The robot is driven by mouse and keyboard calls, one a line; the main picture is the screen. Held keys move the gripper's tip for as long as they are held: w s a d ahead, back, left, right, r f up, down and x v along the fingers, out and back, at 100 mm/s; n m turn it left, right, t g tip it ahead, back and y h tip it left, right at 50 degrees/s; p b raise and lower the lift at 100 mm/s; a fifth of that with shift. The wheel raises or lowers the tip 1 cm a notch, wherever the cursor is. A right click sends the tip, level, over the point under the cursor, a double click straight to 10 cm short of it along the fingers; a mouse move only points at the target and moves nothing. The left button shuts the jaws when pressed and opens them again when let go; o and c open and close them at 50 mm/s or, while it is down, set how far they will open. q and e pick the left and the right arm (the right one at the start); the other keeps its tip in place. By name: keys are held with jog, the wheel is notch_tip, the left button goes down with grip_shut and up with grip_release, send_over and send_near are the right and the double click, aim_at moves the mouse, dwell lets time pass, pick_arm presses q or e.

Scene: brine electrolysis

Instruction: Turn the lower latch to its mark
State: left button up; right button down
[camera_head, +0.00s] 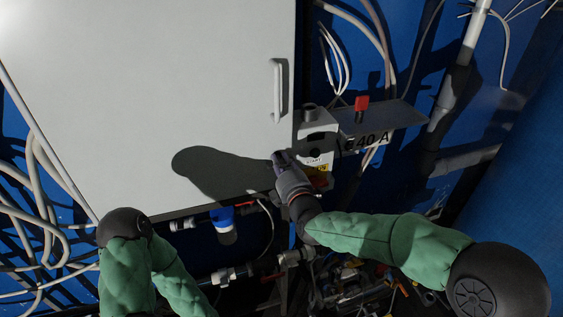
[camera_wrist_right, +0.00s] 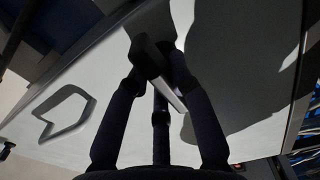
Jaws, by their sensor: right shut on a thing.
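My right gripper (camera_head: 281,159) is at the lower right edge of the large pale grey cabinet door (camera_head: 150,90). In the right wrist view my right gripper (camera_wrist_right: 162,75) has its dark fingers closed around the lower latch (camera_wrist_right: 150,58), a small dark lever part with a light grey bar beside it. In the head view the gripper hides the latch. I cannot make out the latch's mark in either view. Only the bent green-sleeved part of my left arm shows at the lower left; the left gripper is out of view.
A grey door handle (camera_head: 278,90) stands above my right gripper and also shows in the wrist view (camera_wrist_right: 65,112). A grey box (camera_head: 318,135) with labels and a shelf with a red-topped switch (camera_head: 361,103) are close on the right. Pipes and a blue filter (camera_head: 224,225) lie below.

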dwell(0.4)
jog(key=c, duration=1.1)
grip_release()
jog(key=v, duration=1.2)
